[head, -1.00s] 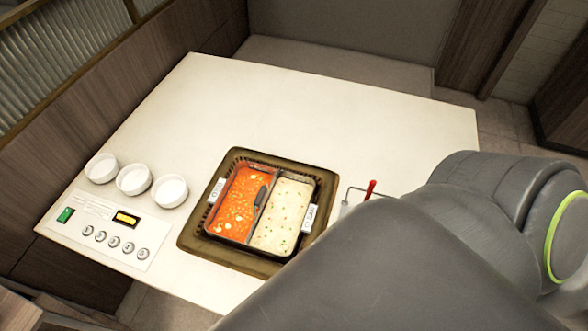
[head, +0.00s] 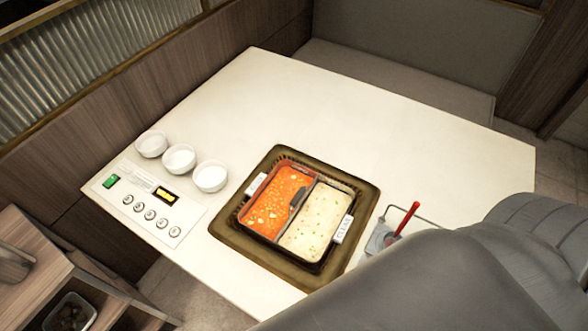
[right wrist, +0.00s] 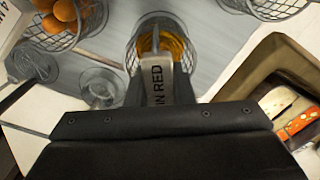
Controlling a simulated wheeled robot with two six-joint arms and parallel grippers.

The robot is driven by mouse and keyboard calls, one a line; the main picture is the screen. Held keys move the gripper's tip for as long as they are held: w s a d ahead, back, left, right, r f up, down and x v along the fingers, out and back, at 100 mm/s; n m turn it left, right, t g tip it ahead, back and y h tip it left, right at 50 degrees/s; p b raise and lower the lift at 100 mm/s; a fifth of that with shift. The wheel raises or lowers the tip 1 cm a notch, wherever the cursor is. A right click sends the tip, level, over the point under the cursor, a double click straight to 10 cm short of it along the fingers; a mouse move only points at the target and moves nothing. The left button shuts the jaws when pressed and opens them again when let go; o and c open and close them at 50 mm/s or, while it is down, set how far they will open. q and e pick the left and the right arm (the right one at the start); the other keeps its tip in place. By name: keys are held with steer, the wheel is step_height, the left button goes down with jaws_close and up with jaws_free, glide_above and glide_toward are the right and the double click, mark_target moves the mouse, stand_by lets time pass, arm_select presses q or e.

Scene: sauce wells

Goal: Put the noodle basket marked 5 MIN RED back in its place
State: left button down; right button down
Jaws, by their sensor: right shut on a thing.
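The noodle basket (right wrist: 148,24) is a wire mesh basket with yellow-orange contents, at the top centre of the right wrist view. Its grey handle carries a label (right wrist: 157,86) of which "IN RED" is readable; the rest is hidden. My right gripper (right wrist: 172,98) is shut on this handle. In the head view my right arm fills the lower right and hides its gripper and the basket. A small empty clear ring or cup (right wrist: 100,90) stands left of the held basket. My left gripper is not in view.
Other wire baskets stand nearby: one with orange balls (right wrist: 66,22), one at the left (right wrist: 34,66), one at the top right (right wrist: 278,8). The two-part pot (head: 318,184), white bowls (head: 180,158) and a red-handled item (head: 408,218) are on the table. The table's far part (head: 400,130) is clear.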

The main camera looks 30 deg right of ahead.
steer(key=shift+f, duration=0.25)
steer(key=shift+c, duration=1.9)
jaws_free()
steer(key=shift+r, duration=0.1)
steer(key=shift+r+p, duration=1.45)
steer(key=shift+p, duration=1.1)
step_height(320, 180, up, 3)
steer(key=p, duration=0.3)
steer(key=shift+p, duration=0.3)
steer(key=shift+r, duration=2.45)
steer(key=shift+a, duration=0.1)
